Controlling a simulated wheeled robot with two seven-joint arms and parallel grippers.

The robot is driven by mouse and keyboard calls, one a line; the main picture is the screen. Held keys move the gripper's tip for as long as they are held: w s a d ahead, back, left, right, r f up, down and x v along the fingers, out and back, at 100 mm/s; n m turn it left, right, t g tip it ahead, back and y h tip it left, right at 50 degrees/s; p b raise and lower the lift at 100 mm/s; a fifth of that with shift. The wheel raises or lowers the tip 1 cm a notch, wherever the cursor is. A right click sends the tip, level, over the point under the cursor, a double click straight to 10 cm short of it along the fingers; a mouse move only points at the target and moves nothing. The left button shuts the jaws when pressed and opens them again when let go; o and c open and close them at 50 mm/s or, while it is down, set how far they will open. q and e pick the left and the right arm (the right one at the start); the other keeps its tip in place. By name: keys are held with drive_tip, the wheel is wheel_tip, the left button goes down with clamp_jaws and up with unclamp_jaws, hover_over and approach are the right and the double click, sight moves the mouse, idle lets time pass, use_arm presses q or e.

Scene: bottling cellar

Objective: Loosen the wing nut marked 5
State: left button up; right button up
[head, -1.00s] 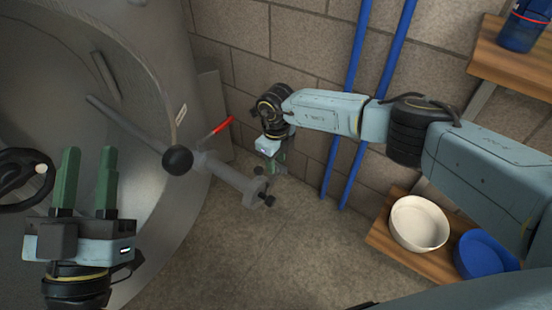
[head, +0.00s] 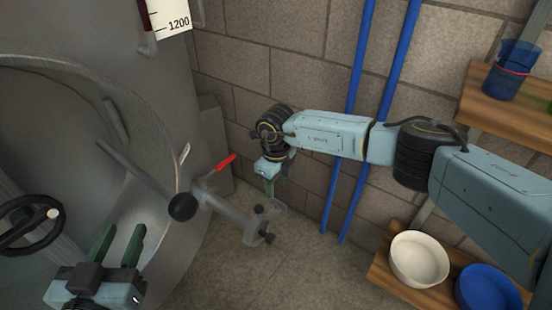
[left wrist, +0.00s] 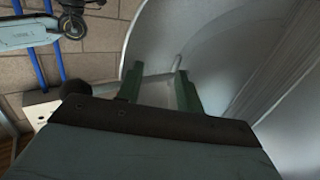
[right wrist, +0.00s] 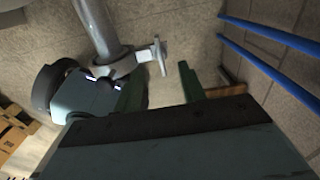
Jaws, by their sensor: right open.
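A grey pipe (head: 228,212) runs from the tank side to a clamp fitting (head: 262,226) with small dark knobs. In the right wrist view a pale, T-shaped piece like a wing nut (right wrist: 160,56) sticks out from the clamp on the pipe (right wrist: 100,25). No number 5 is readable on it. My right gripper (head: 270,190) is open beside the clamp; in its wrist view the fingertips (right wrist: 157,74) lie either side of the piece's line, apparently apart from it. My left gripper (head: 118,236) is open and empty before the tank opening; its fingers also show in the left wrist view (left wrist: 157,78).
The steel tank (head: 105,45) with its round opening fills the left. A handwheel (head: 30,225), a bar with a black ball (head: 183,207) and a red lever (head: 225,162) stand nearby. Blue pipes (head: 345,165) run along the wall. Shelves at right hold a white bowl (head: 420,262) and a blue bowl (head: 488,290).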

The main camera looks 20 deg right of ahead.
sight(276, 200)
use_arm(q)
drive_tip(key=s+a+f+g+y+p, duration=0.2)
drive_tip(key=s+f+g, duration=0.3)
drive_tip(key=f, duration=0.5)
drive_tip(key=a+g, duration=0.1)
drive_tip(key=g, duration=0.1)
drive_tip(key=shift+s+a+f+g+y+p, duration=0.15)
drive_tip(key=shift+s+a+g+y+p, duration=0.15)
drive_tip(key=shift+a, duration=0.05)
use_arm(e)
wheel_tip(276, 200, up, 7)
drive_tip(key=shift+r, duration=0.2)
